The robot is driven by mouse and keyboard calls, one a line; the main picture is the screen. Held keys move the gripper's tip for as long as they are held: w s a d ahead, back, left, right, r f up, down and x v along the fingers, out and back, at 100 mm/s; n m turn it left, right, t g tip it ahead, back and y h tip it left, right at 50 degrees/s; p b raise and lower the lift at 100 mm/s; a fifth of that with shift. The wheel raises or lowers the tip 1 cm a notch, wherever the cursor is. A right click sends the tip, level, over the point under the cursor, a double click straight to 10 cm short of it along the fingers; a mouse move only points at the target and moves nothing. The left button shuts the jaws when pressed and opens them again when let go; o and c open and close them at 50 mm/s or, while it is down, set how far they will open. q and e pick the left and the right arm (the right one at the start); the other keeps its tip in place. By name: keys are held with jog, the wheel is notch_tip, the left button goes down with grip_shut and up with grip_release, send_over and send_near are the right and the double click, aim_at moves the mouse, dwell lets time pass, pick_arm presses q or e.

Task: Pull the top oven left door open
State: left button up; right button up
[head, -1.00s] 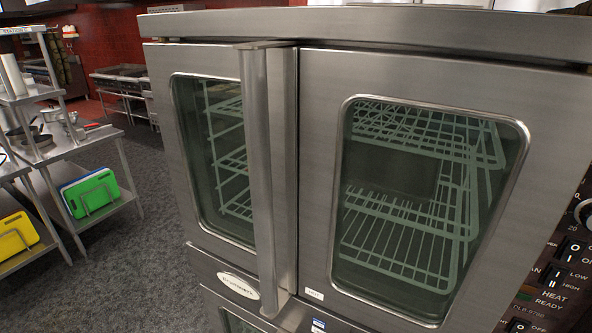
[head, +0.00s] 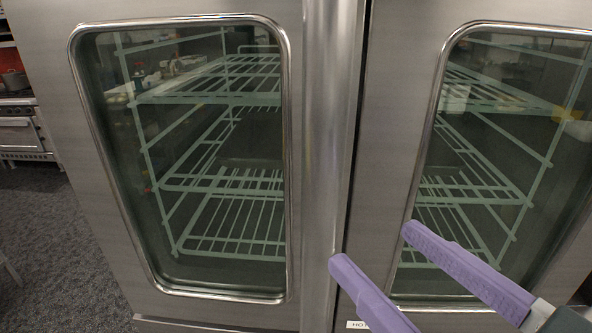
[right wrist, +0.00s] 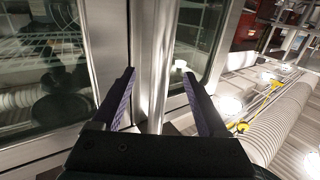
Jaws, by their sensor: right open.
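The top oven's left door (head: 190,12) has a framed glass window and appears shut. Its tall metal handle (head: 328,130) runs down along its right edge, beside the dark gap between the doors. My right gripper (head: 374,246) is open, with its purple fingers in front of the oven near the lower handle. In the right wrist view the handle (right wrist: 158,70) shows as an upright bar between the open fingers (right wrist: 157,74). I cannot tell whether they touch it. My left gripper is not in view.
The oven's right door (head: 410,60) stands beside the left one, with wire racks showing behind the glass. A small label (head: 358,325) sits low on it. Open dark carpet (head: 50,240) and another cooking unit (head: 22,130) are at the left.

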aim_at(334, 204)
jog(key=p+x, duration=0.1)
jog(key=x, duration=0.2)
jog(key=p+x, duration=0.1)
jog(key=x, duration=0.2)
jog(key=p+x, duration=0.1)
jog(key=x, duration=0.2)
jog(key=shift+s+a+r, duration=0.1)
jog(key=shift+s+r, duration=0.05)
jog(key=shift+r, duration=0.2)
jog(key=shift+w+a+f, duration=0.1)
jog(key=shift+w+a, duration=0.2)
jog(key=shift+w, duration=0.1)
jog(key=c, duration=0.3)
grip_shut()
dwell(0.4)
